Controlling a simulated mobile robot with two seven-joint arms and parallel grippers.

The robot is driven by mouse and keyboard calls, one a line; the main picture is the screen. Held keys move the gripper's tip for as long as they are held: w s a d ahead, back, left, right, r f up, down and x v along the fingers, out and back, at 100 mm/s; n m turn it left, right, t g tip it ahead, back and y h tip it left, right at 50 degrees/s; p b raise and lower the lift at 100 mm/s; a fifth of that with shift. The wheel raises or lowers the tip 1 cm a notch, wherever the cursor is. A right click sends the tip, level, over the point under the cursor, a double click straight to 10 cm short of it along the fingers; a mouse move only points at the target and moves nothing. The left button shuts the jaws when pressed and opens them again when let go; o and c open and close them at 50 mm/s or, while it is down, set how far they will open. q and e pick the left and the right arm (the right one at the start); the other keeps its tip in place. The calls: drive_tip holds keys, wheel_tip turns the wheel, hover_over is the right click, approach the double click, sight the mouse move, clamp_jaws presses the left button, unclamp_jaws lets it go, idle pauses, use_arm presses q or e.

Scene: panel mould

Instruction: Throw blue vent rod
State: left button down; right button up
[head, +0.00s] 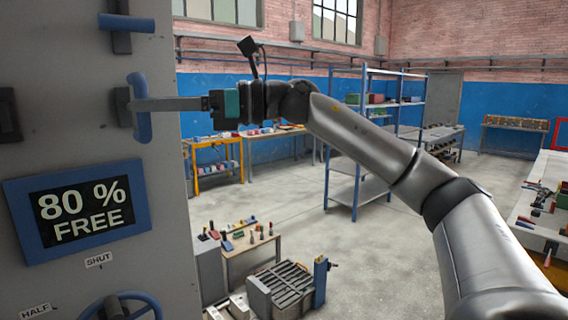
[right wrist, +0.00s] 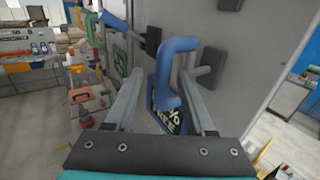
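A blue curved rod (head: 139,106) stands out from the grey panel (head: 60,135), upright on a dark mount. It also shows in the right wrist view (right wrist: 163,75). My right gripper (head: 148,104) reaches it from the right, with its fingers level. In the wrist view the two fingers are apart, and the rod's bent lower part shows between them; I cannot tell whether they touch it. A second blue bar (head: 126,22) sits level on the panel above. No label names either one as the vent rod. My left gripper is out of view.
A sign reading 80 % FREE (head: 80,211) is on the panel below the rod. A blue wheel (head: 120,306) is lower, near labels SHUT (head: 99,260) and HALF (head: 36,311). A small bench (head: 250,250) stands right of the panel. Open floor lies beyond.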

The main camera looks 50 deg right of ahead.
drive_tip(key=b+v, duration=0.4)
drive_tip(key=v, duration=0.6)
drive_tip(key=w+d+f+m+t+y+b, duration=0.1)
drive_tip(key=d+f+m+t+b, duration=0.3)
drive_tip(key=d+f+m, duration=0.4)
drive_tip(key=shift+w+d+f+m+b, duration=0.4)
drive_tip(key=shift+d+f+b, duration=0.75)
drive_tip(key=shift+d, duration=2.05)
drive_tip(key=shift+w+f, duration=0.1)
drive_tip(key=shift+f, duration=0.1)
